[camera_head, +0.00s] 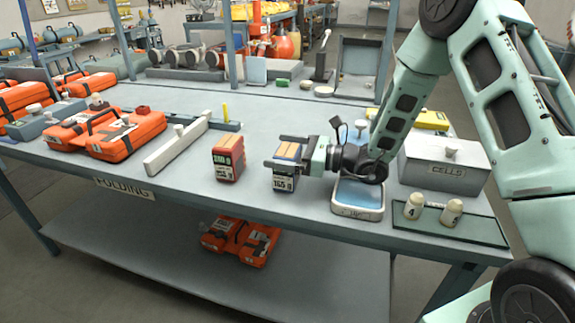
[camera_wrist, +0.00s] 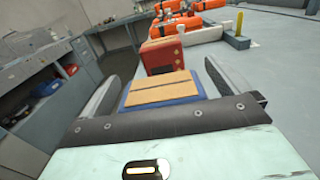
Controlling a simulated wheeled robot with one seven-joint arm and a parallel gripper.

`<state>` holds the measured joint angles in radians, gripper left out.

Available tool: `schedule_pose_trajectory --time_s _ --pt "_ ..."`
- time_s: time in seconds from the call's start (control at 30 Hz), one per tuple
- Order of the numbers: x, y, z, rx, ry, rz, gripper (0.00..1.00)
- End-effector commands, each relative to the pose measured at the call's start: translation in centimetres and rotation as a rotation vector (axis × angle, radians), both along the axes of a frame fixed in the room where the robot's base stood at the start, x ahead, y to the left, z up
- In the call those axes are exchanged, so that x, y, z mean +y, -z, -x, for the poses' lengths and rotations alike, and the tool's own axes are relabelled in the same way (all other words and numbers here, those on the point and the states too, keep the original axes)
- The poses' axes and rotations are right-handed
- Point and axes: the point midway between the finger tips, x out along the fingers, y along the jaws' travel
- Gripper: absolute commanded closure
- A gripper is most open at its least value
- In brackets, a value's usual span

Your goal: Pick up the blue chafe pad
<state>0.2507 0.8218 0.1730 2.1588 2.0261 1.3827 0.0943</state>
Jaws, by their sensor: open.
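The blue chafe pad looks to be the dark blue block (camera_head: 285,178) with a tan top and a "165 g" label, standing upright near the table's front edge. In the wrist view the blue block (camera_wrist: 160,90) shows its tan top and blue rim between the fingers. My gripper (camera_head: 274,151) reaches in from the right, level with the block's upper part. Its fingers are open, one on the far side and one on the near side. The wrist view shows gaps beside both fingers (camera_wrist: 160,75). Contact is not visible.
A similar red block (camera_head: 228,160) stands just left, beyond the fingertips. A white bar with a knob (camera_head: 177,147) lies farther left. A blue-bottomed tray (camera_head: 358,211) sits under my wrist. A grey "CELLS" box (camera_head: 444,168) and two pale bottles (camera_head: 414,206) are at right.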

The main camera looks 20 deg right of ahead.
Motion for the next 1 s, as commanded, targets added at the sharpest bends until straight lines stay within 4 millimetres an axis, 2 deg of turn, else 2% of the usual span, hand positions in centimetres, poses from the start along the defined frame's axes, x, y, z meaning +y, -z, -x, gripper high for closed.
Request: schedule_pose_trajectory --time_s 0.1,0.33,0.53,0.57,0.83,1.0 --pt "0.8 0.0 -0.5 0.0 -0.001 0.0 0.0" --pt "0.8 0.0 -0.6 0.0 0.0 0.0 0.0" --pt "0.8 0.0 -0.5 0.0 -0.001 0.0 0.56" --pt "0.8 0.0 -0.5 0.0 0.0 0.0 0.58" --pt "0.8 -0.4 -0.6 -0.003 -0.001 -0.001 0.58" --pt "0.8 -2.6 -0.6 -0.006 -0.001 0.0 0.58"
